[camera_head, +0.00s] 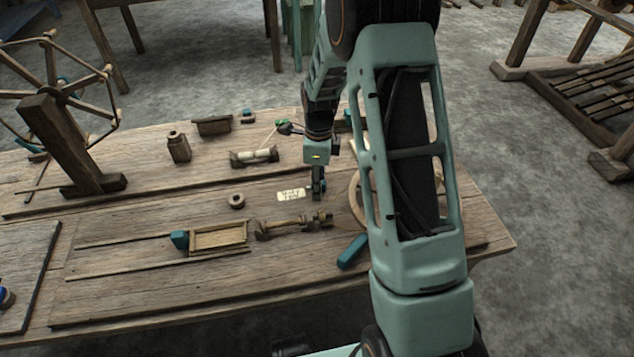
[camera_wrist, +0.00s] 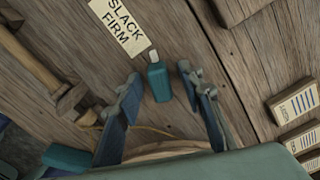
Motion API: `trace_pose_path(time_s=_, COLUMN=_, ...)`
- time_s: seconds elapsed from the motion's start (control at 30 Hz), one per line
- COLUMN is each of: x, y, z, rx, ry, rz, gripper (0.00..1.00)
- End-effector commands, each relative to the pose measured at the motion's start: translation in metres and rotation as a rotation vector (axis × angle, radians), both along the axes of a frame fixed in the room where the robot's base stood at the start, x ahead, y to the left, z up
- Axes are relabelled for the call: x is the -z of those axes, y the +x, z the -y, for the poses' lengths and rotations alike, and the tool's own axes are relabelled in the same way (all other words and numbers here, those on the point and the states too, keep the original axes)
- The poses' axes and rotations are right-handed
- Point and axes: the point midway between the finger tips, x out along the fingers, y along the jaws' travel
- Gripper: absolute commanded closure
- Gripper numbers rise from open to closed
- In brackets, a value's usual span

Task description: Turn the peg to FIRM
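A teal peg (camera_wrist: 158,82) with a white tip stands on the wooden table in the wrist view. Its white tip points toward a pale card (camera_wrist: 122,27) printed SLACK and FIRM, and lies near the card's lower right corner. My gripper (camera_wrist: 159,74) is open, with one finger on each side of the peg and a visible gap on both sides. In the head view, my gripper (camera_head: 319,190) points down at the tabletop just right of the card (camera_head: 291,194). I cannot make out the peg there.
A turned wooden shaft (camera_head: 290,226) lies in front of the card, beside a wooden frame (camera_head: 218,238). A teal block (camera_head: 353,250) is near the front edge. A wooden ring (camera_head: 237,201) is to the left.

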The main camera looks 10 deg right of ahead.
Motion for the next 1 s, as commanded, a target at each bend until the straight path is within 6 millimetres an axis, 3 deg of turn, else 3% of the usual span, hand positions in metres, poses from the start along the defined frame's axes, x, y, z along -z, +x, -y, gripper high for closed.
trace_pose_path(time_s=0.07, x=0.0009, y=-0.0004, z=0.0002, rx=0.0, ry=-0.001, rz=-0.001, gripper=0.67)
trace_pose_path(time_s=0.33, x=0.0011, y=-0.0004, z=0.0004, rx=0.0, ry=-0.001, rz=0.0, gripper=0.97)
trace_pose_path(time_s=0.57, x=0.0006, y=-0.0004, z=0.0006, rx=-0.066, ry=-0.001, rz=-0.001, gripper=0.98)
trace_pose_path(time_s=1.0, x=0.0003, y=-0.0004, z=0.001, rx=-0.601, ry=-0.001, rz=-0.001, gripper=0.98)
